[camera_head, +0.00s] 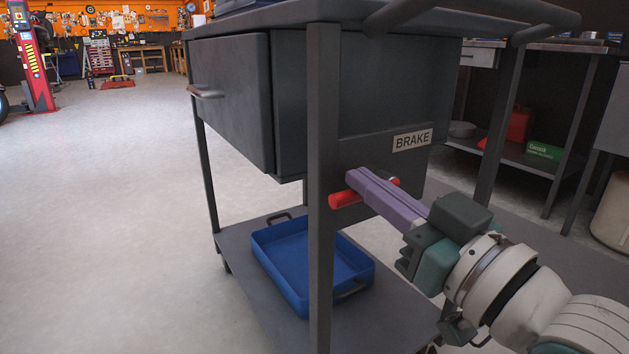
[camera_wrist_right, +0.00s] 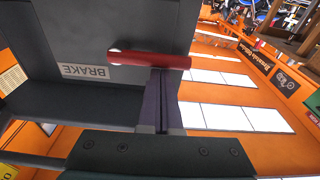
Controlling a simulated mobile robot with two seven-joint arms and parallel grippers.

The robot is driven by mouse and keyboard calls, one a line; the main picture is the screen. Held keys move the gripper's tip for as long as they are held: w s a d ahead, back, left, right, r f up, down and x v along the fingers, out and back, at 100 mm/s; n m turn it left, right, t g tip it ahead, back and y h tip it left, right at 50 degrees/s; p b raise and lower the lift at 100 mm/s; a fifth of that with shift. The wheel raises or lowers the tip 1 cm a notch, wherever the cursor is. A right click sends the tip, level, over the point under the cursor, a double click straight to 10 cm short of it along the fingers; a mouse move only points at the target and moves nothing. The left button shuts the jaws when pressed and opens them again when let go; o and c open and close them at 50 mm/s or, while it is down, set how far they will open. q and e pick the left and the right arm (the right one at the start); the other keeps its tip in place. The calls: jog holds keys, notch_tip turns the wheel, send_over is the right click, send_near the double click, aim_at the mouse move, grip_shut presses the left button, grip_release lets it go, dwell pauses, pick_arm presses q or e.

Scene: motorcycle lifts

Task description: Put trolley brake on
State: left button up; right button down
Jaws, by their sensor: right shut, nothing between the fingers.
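The dark grey trolley (camera_head: 380,90) stands close in front of me with a white BRAKE label (camera_head: 412,140) on its side. Below the label is a red brake lever (camera_head: 346,199), lying roughly level. My right gripper (camera_head: 358,178) comes in from the lower right with its purple fingers shut and their tips at the lever. In the right wrist view the red lever (camera_wrist_right: 150,60) crosses just beyond the tips of the fingers (camera_wrist_right: 162,75), and the BRAKE label (camera_wrist_right: 84,71) is to its left. I cannot tell if the fingers touch the lever. My left gripper does not show.
A blue tray (camera_head: 268,240) sits on the trolley's lower shelf (camera_head: 250,310). A workbench (camera_head: 575,48) with a red can (camera_head: 520,125) and a green box (camera_head: 543,150) on its shelf is behind at the right. The floor (camera_head: 110,200) at left is open.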

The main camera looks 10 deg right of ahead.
jog(key=shift+a+f+n, duration=0.1)
jog(key=shift+f+n, duration=0.2)
jog(key=shift+n, duration=0.4)
jog(key=shift+f, duration=0.1)
jog(key=n, duration=0.2)
jog(key=f+n, duration=0.1)
jog(key=shift+f+n+g+y, duration=0.3)
jog(key=shift+n+y, duration=0.1)
jog(key=w+d+f+n+g+b, duration=0.1)
jog(key=d+f+n+g, duration=0.1)
jog(key=n, duration=1.2)
notch_tip(320, 180, down, 3)
jog(key=shift+w+d+r+y, duration=0.15)
jog(key=shift+d+y, duration=0.25)
jog(key=shift+d, duration=0.3)
jog(key=shift+n, duration=0.3)
